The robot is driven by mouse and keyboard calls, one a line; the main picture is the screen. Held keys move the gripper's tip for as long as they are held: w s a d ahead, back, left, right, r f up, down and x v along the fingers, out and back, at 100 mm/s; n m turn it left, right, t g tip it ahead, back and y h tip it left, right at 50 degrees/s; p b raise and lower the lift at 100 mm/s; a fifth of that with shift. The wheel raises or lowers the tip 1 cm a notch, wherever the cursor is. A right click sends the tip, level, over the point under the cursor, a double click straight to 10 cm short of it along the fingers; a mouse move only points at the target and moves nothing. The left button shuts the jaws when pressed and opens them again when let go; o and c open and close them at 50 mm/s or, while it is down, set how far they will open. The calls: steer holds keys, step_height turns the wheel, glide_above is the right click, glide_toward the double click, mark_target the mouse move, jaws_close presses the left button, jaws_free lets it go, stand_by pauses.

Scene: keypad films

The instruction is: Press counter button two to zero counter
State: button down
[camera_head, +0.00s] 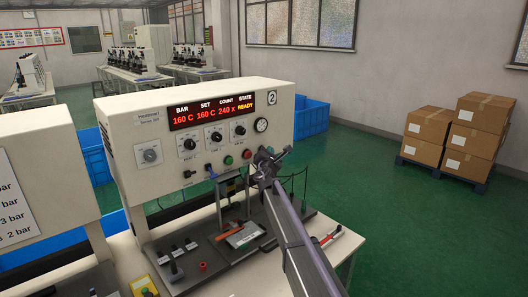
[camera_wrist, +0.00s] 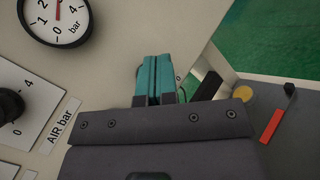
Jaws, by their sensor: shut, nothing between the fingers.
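The white press machine (camera_head: 125,140) carries a number 2 plate (camera_head: 272,98) and a lit display (camera_head: 212,110) reading bar 160 C, set 160 C, count 240 x, state READY. A green button (camera_head: 228,160) and a red button (camera_head: 246,154) sit low on its panel. My gripper (camera_head: 262,158) is at the panel's lower right, just right of the red button and below the gauge. In the wrist view its teal fingertips (camera_wrist: 154,62) are shut together, empty, against or close to the panel; contact cannot be told. No counter button is clearly seen; the gripper may hide it.
A pressure gauge (camera_wrist: 57,18) and an AIR bar dial (camera_wrist: 10,105) lie left of the fingers in the wrist view.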

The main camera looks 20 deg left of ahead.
steer(key=shift+w+a, duration=0.2)
steer(key=shift+a, duration=0.15)
stand_by(0.4)
steer(key=shift+s+d, duration=0.45)
steer(key=shift+d, duration=0.25)
steer(key=shift+s+d, duration=0.45)
steer(key=shift+d, duration=0.25)
steer(key=shift+s+d, duration=0.45)
steer(key=shift+d, duration=0.3)
steer(key=shift+s+d, duration=0.45)
steer(key=shift+d, duration=0.25)
